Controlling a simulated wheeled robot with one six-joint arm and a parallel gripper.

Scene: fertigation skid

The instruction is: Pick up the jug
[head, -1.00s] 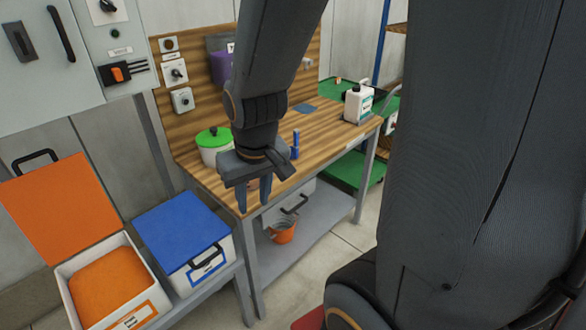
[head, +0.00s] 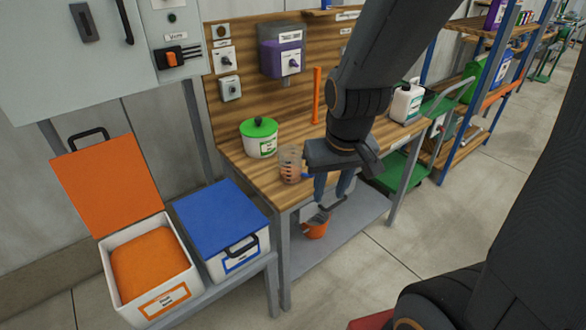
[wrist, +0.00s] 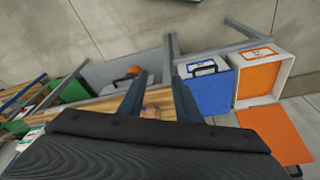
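A clear jug (head: 290,165) with reddish marks stands upright on the wooden bench (head: 241,166), near its front left corner. My gripper (head: 332,190) is to the right of the jug in the head view, fingers pointing down, apart and empty. It appears in front of the bench's front edge. In the wrist view the two fingers of my gripper (wrist: 155,95) are spread. Part of the bench shows beyond them, and a small brownish shape between them is too unclear to name. A bit of blue beside the jug is partly covered by my gripper.
A white pot with a green lid (head: 260,140) stands just behind the jug. A white bottle (head: 407,102) is at the bench's right end. An orange bucket (head: 315,225) sits on the lower shelf. A blue-lidded bin (head: 221,222) and an open orange bin (head: 150,262) stand at left.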

